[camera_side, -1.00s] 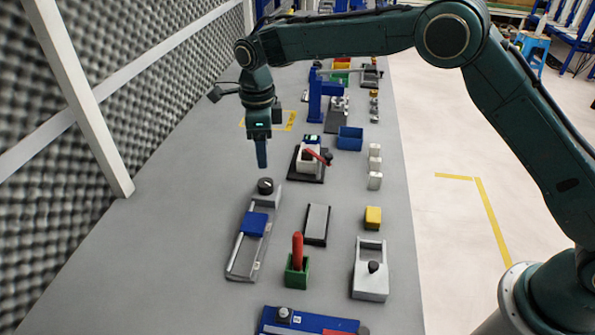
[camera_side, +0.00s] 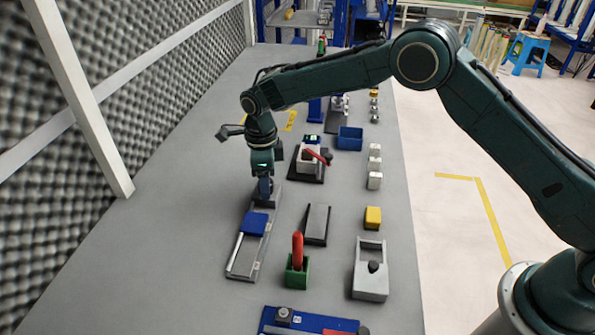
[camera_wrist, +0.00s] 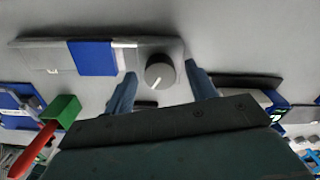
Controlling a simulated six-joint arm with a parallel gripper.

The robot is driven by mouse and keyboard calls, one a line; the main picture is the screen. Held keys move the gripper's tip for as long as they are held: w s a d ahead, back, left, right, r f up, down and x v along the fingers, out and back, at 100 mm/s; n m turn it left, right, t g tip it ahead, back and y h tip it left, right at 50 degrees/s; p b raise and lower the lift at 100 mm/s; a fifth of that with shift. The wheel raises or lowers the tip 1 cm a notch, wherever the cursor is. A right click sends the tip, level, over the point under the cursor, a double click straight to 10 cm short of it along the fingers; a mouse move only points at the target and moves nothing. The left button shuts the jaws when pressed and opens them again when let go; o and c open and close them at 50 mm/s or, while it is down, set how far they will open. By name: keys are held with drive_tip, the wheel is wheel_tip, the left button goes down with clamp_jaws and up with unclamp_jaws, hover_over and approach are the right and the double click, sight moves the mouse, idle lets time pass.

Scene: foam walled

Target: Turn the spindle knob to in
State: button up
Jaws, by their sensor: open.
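The spindle knob (camera_wrist: 160,72) is a dark round knob with a white pointer line, at the end of a grey slide unit (camera_side: 243,262). In the wrist view its pointer aims down and left. A blue carriage (camera_side: 254,224) sits on the slide near the knob end; it also shows in the wrist view (camera_wrist: 92,58). My gripper (camera_side: 265,190) is low over the knob end and hides the knob in the side view. In the wrist view my gripper (camera_wrist: 160,80) is open, a finger on each side of the knob, with gaps visible. No "in" mark is readable.
A green block with a red handle (camera_side: 297,262) and a dark-edged grey plate (camera_side: 317,223) stand right of the slide. A device with a red lever (camera_side: 310,158) stands behind it. The foam wall (camera_side: 60,170) is left, with bare table between.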

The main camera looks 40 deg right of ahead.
drive_tip(key=shift+c, duration=0.3)
drive_tip(key=c, duration=0.9)
drive_tip(key=shift+c, duration=0.2)
drive_tip(key=shift+n, duration=0.4)
